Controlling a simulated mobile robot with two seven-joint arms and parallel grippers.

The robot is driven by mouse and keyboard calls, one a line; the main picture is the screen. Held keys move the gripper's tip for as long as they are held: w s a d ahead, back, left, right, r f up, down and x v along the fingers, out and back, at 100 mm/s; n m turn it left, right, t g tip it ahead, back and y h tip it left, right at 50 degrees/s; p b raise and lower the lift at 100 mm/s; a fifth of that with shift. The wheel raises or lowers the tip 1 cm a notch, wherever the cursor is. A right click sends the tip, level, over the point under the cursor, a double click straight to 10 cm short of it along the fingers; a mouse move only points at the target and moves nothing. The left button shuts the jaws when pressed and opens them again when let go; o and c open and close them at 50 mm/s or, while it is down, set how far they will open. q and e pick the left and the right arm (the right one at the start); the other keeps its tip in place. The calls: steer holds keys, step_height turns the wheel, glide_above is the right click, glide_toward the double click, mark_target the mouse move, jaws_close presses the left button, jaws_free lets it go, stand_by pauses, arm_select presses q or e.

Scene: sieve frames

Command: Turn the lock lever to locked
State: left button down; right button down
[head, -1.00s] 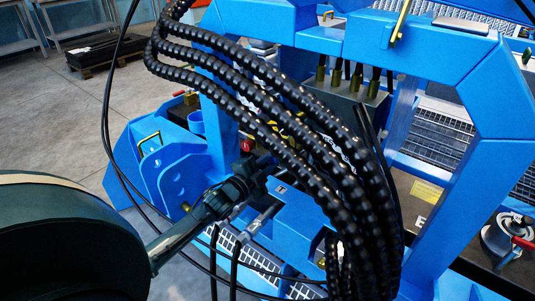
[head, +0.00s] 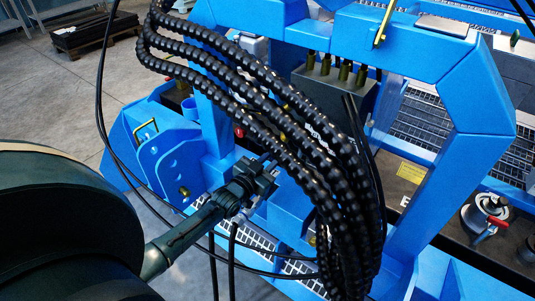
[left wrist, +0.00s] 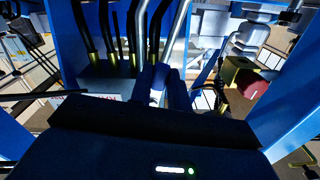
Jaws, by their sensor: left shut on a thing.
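My left gripper (head: 268,168) reaches in from the left, beside the blue frame and partly behind the black hoses. In the left wrist view its two dark fingers (left wrist: 164,88) are close together around a slim pale metal bar (left wrist: 179,35), which rises from between them. This bar looks like the lock lever, but its base and any lock marking are hidden, so I cannot tell its setting. My right gripper is in neither view.
Thick ribbed black hoses (head: 285,125) arch over the gripper. The blue frame (head: 480,90) stands around it. A red-handled fitting (head: 490,232) sits at the right. A loose black cable (head: 103,100) hangs at the left. Open floor (head: 60,95) lies at the back left.

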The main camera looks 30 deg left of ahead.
arm_select(q)
steer(key=shift+d+n+p, duration=0.3)
steer(key=shift+d+n, duration=0.15)
steer(key=shift+n, duration=0.65)
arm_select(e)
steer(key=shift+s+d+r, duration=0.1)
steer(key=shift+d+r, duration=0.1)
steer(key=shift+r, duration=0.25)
arm_select(q)
steer(key=shift+f, duration=0.1)
steer(key=c, duration=1.3)
jaws_free()
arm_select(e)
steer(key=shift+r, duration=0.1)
arm_select(q)
steer(key=shift+s, duration=0.1)
steer(key=s+p, duration=0.1)
steer(key=s, duration=0.7)
steer(key=s+a+p, duration=0.1)
steer(key=s, duration=0.4)
steer(key=shift+p, duration=0.3)
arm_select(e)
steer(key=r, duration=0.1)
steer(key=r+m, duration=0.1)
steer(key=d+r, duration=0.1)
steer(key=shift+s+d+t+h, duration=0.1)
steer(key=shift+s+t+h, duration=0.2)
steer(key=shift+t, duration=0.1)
